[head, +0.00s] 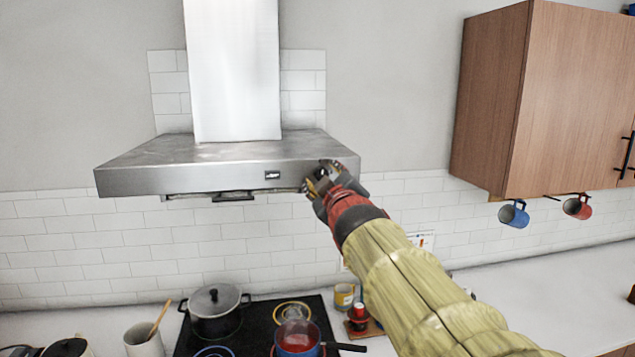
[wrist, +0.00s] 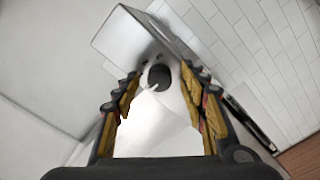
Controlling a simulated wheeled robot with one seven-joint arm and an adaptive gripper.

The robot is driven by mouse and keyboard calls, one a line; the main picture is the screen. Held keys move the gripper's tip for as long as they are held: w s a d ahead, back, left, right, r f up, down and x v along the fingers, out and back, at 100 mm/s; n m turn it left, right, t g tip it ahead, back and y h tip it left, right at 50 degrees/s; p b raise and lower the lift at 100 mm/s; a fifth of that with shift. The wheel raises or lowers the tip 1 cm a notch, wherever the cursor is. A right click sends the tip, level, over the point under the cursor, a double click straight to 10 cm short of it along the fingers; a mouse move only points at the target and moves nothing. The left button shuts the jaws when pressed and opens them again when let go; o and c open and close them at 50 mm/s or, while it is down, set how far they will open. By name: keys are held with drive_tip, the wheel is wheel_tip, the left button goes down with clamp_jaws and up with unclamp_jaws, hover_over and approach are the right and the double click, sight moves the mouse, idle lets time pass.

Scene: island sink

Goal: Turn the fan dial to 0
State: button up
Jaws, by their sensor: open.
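The fan dial (wrist: 159,77) is a dark round knob on the metal range hood (wrist: 128,38). A light mark shows on its lower left side in the wrist view; I cannot read any number. My gripper (wrist: 159,80) is open, with one yellow-padded finger on each side of the dial in that view. I cannot tell whether either finger touches it. In the head view, my gripper (head: 318,181) is at the right end of the front of the hood (head: 200,178), and the dial is hidden there.
A wooden cabinet (head: 494,110) hangs at the right, with a blue mug (head: 514,214) and a red mug (head: 577,207) below it. A lidded pot (head: 215,309) and a pan (head: 298,338) stand on the black cooktop (head: 258,325) below. The wall left of the hood is clear.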

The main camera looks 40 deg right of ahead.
drive_tip(key=v, duration=1.2)
idle(0.6)
drive_tip(key=s+d+f+m+g+h, duration=0.2)
drive_tip(key=s+d+f+m+g, duration=0.3)
drive_tip(key=f, duration=0.4)
drive_tip(key=s+a+f+m+g+y+b, duration=0.1)
drive_tip(key=s+a+f+g+y+b, duration=0.15)
drive_tip(key=f, duration=0.75)
drive_tip(key=s+a+f+n+g+y+b, duration=0.1)
drive_tip(key=a+f+y, duration=0.3)
drive_tip(key=a+f, duration=0.6)
drive_tip(key=s+a+f+n+g+y+b, duration=0.1)
drive_tip(key=a+f+y+b, duration=0.3)
drive_tip(key=a+f, duration=0.7)
drive_tip(key=s+a+n+y, duration=0.1)
drive_tip(key=a, duration=0.5)
drive_tip(key=shift+s+f, duration=0.2)
drive_tip(key=shift+f, duration=0.05)
drive_tip(key=shift+a, duration=0.15)
